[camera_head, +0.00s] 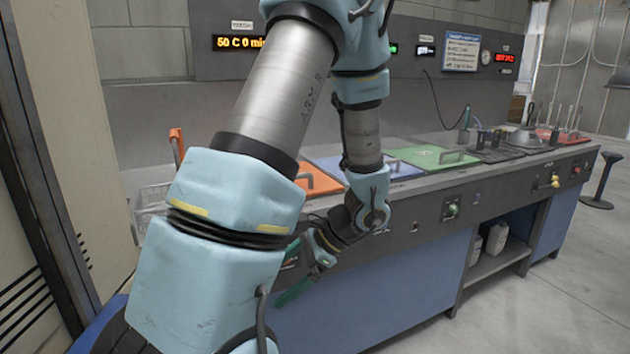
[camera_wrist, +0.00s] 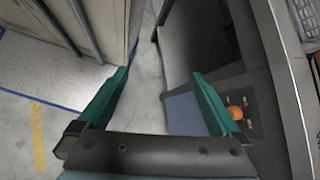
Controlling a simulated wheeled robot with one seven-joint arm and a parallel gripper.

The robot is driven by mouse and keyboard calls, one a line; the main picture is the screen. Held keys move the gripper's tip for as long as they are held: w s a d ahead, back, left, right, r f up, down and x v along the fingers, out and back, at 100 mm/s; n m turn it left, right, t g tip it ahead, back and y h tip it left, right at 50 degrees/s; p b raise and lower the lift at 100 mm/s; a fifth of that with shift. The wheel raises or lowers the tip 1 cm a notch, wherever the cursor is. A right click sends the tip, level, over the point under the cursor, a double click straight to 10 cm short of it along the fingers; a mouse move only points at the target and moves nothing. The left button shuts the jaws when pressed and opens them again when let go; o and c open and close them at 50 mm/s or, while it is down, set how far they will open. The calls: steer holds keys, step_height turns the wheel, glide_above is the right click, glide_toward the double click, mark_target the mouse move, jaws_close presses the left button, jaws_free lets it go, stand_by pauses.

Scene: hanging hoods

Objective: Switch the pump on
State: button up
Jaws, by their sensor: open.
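No switch marked as the pump's can be read in these frames. An orange round knob (camera_wrist: 235,112) sits on a dark panel at the right in the wrist view, beside my right-hand finger and outside the gap between the fingers. My gripper (camera_wrist: 160,73) is open and empty, its two green fingers spread apart. In the head view my gripper (camera_head: 288,270) is low in front of the bench, near its dark front panel. My arm hides part of that panel. A green knob (camera_head: 452,209) is on the panel further right.
The long bench (camera_head: 400,300) has an orange lid (camera_head: 318,181), a blue lid and a green lid (camera_head: 432,158) with handles. Yellow valve handles (camera_head: 555,181) and a red knob (camera_head: 576,170) are further right. A cabinet (camera_head: 60,120) stands close at left. Open floor lies in front.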

step_height(320, 180, up, 11)
steer(key=s+n+t+h+p, duration=0.1)
steer(key=n+h+p, duration=0.2)
steer(key=n+h, duration=0.6)
steer(key=n, duration=0.4)
steer(key=shift+s+a+n+t+p, duration=0.25)
steer(key=shift+n+t+p, duration=0.05)
steer(key=shift+p, duration=0.05)
